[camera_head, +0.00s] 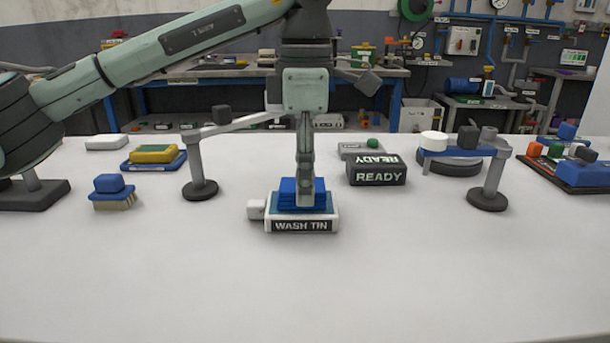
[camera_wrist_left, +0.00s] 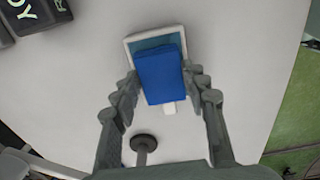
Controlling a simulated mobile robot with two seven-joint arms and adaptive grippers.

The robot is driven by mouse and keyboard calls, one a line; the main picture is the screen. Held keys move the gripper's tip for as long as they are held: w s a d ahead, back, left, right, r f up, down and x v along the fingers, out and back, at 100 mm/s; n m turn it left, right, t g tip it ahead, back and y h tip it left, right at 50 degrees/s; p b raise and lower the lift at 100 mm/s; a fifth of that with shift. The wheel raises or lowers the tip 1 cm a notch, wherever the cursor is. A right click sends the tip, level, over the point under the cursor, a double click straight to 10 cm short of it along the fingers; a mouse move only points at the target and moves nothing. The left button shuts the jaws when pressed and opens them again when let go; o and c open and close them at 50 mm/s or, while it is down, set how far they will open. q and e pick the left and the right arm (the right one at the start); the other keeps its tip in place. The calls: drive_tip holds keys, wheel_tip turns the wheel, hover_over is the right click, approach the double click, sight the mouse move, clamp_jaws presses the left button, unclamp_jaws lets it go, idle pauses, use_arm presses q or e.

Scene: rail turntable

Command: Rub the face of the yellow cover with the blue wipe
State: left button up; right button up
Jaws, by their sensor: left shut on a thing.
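The blue wipe (camera_head: 287,195) is a thick blue block in the white tin labelled WASH TIN (camera_head: 272,226). My left gripper (camera_head: 305,201) points straight down over the tin and is shut on the wipe. In the left wrist view the wipe (camera_wrist_left: 161,78) lies between the fingers (camera_wrist_left: 164,82), over the light blue inside of the tin (camera_wrist_left: 130,46). A yellow block with a green part (camera_head: 153,154) sits on a blue tray at the left; I cannot tell whether it is the yellow cover. My right gripper is not in view.
A blue brush (camera_head: 111,191) and a grey post with an arm (camera_head: 200,175) stand left of the tin. A black READY block (camera_head: 377,176) and a second post (camera_head: 490,185) stand right. The front of the white table (camera_head: 300,290) is clear.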

use_arm(q)
drive_tip(key=shift+r+p, duration=1.55)
drive_tip(key=shift+r, duration=1.8)
drive_tip(key=shift+f, duration=0.1)
drive_tip(key=shift+f+b, duration=1.7)
drive_tip(key=shift+f, duration=1.25)
drive_tip(key=shift+f+b, duration=0.3)
drive_tip(key=shift+f, duration=0.3)
drive_tip(key=shift+r, duration=0.1)
